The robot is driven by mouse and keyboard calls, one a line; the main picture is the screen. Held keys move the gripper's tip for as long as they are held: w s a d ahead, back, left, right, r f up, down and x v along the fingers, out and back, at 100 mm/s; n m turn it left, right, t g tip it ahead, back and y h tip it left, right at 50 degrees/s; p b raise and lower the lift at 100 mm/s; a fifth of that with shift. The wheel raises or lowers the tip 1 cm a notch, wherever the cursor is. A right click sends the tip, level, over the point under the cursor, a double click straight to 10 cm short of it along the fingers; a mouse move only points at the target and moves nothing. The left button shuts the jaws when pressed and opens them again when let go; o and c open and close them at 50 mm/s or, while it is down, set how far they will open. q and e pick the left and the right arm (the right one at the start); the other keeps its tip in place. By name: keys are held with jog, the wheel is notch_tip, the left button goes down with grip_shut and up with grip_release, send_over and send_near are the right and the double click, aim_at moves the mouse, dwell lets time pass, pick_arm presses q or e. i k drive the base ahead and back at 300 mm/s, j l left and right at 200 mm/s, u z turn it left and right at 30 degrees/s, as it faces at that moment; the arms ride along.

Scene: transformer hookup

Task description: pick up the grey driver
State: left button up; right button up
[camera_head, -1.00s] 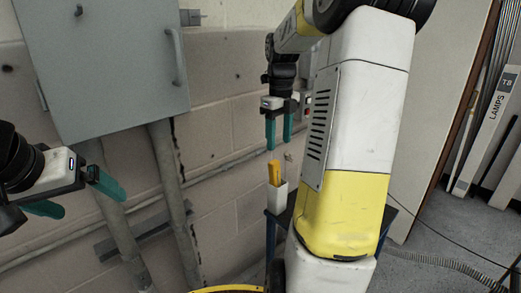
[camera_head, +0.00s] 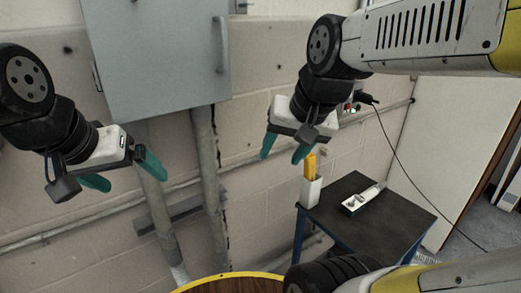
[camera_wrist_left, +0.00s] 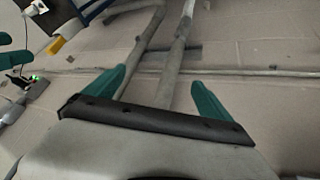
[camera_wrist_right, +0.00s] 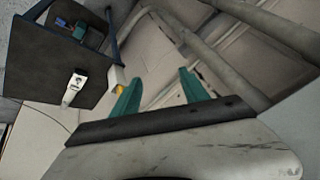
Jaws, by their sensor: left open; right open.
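I cannot pick out the grey driver with certainty in any view. A pale, slim tool-like object (camera_head: 363,199) lies on the black top of a small table (camera_head: 395,213); I cannot tell what it is. It also shows in the right wrist view (camera_wrist_right: 74,87). My right gripper (camera_head: 284,155) is open and empty, pointing down in front of the wall, left of the table and above its level. My left gripper (camera_head: 132,182) is open and empty in front of the wall pipes, further left. Its open fingers also show in the left wrist view (camera_wrist_left: 158,88).
A white holder (camera_head: 311,191) with a yellow item (camera_head: 310,165) stands at the table's left corner. A grey cabinet (camera_head: 155,55) and pipes (camera_head: 205,150) are on the wall. A yellow-rimmed round wooden top (camera_head: 232,285) is at the bottom. A black cable (camera_head: 388,140) hangs behind the table.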

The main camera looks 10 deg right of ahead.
aim_at(373, 191)
jog(key=z, duration=1.55)
